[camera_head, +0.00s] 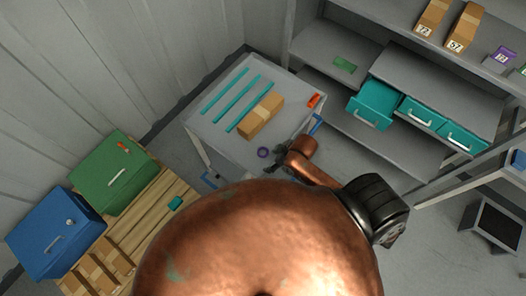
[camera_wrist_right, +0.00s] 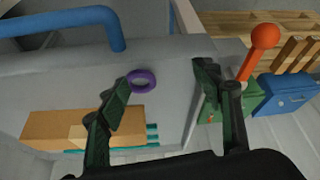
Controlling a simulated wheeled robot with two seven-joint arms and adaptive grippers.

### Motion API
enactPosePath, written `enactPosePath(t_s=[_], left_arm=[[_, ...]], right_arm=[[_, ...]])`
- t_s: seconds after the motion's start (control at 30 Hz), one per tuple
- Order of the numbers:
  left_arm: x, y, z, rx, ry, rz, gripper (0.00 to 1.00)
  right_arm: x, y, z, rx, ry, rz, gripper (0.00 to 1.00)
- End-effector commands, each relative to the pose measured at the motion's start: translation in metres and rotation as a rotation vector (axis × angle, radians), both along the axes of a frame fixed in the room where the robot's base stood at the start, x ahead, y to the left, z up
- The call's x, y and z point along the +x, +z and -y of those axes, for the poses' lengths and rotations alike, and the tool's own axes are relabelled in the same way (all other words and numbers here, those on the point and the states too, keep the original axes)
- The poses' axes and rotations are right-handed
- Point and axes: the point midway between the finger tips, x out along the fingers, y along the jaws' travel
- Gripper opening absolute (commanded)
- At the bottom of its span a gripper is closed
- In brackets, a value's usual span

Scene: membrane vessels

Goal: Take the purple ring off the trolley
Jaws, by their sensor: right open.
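The purple ring (camera_head: 263,153) lies flat on the grey trolley top (camera_head: 207,130), near the front edge in the head view. It also shows in the right wrist view (camera_wrist_right: 143,89), beside the left fingertip and partly between the fingers. My right gripper (camera_head: 279,154) is just right of the ring in the head view. In the wrist view its fingers (camera_wrist_right: 166,76) are spread wide with nothing held. I cannot tell whether the left finger touches the ring. My left gripper is not in view.
The trolley also bears a cardboard box (camera_head: 262,115), several teal strips (camera_head: 224,91) and an orange item (camera_head: 314,100). A blue handle (camera_wrist_right: 119,28) rises at its end. Shelving with teal drawers (camera_head: 372,108) stands right; a pallet with green (camera_head: 113,172) and blue boxes (camera_head: 57,232) stands left.

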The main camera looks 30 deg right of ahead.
Motion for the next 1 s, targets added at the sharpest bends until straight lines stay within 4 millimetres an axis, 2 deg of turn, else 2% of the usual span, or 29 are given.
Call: enactPosePath(t_s=[0.2, 0.4, 0.5, 0.67, 1.0], left_arm=[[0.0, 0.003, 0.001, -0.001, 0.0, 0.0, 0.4], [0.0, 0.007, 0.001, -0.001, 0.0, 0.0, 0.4], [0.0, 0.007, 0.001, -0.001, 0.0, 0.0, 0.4], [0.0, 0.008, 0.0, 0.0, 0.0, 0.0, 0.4], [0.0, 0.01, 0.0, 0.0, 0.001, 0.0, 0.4]], right_arm=[[0.032, 0.008, -0.014, -0.003, 0.286, 0.013, 0.59], [0.052, 0.018, 0.005, -0.018, 0.51, -0.017, 0.59], [0.058, 0.024, 0.019, -0.022, 0.558, -0.032, 0.59], [0.061, 0.026, 0.028, -0.021, 0.585, -0.044, 0.59], [0.068, -0.006, 0.019, -0.019, 0.587, -0.046, 0.59]])
